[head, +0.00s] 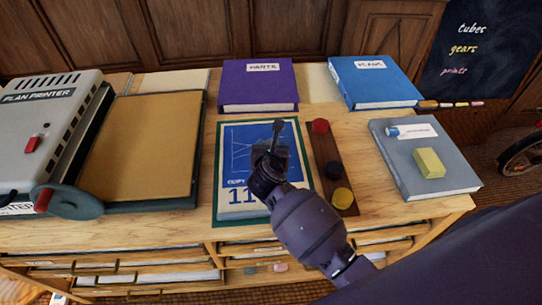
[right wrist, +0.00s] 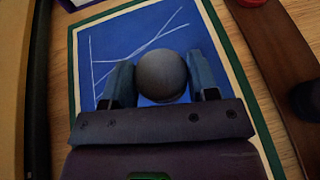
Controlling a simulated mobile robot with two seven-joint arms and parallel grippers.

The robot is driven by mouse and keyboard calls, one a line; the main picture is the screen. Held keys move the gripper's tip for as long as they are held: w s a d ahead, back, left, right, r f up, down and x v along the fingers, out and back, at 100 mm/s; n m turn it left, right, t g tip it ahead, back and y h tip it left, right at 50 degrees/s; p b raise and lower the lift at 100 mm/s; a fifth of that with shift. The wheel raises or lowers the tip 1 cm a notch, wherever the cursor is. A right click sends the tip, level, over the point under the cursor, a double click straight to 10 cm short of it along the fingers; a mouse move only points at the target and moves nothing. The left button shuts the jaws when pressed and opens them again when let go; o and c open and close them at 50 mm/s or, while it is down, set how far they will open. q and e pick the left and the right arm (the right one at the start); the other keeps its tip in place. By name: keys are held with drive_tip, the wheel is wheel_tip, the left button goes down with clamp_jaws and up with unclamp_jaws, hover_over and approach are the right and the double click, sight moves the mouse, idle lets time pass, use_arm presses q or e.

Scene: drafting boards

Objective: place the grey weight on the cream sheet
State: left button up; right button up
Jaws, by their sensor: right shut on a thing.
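My right gripper (head: 270,150) is over the blue printed sheet (head: 238,150), which has a cream border and lies on a green mat. In the right wrist view, the right gripper (right wrist: 162,85) is shut on a round grey weight (right wrist: 162,72), one finger on each side. In the head view the weight cannot be made out clearly behind the gripper. The gap between weight and sheet is hard to judge. Pale cream paper shows at the back left (head: 172,81) and between the two back books (head: 319,84). My left gripper is not in view.
A wooden strip (head: 326,158) right of the sheet holds red (head: 320,126), dark (head: 333,170) and yellow (head: 342,197) round pieces. A purple book (head: 259,84), blue book (head: 374,80), grey book (head: 400,165) with yellow block (head: 429,162), tan board (head: 143,145) and printer (head: 45,125) surround it.

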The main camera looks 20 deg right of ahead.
wheel_tip(320, 180, down, 4)
drive_tip(key=shift+r+b, duration=0.2)
drive_tip(key=shift+b, duration=0.2)
drive_tip(key=shift+f, duration=0.1)
drive_tip(key=shift+f, duration=0.15)
drive_tip(key=o, duration=1.2)
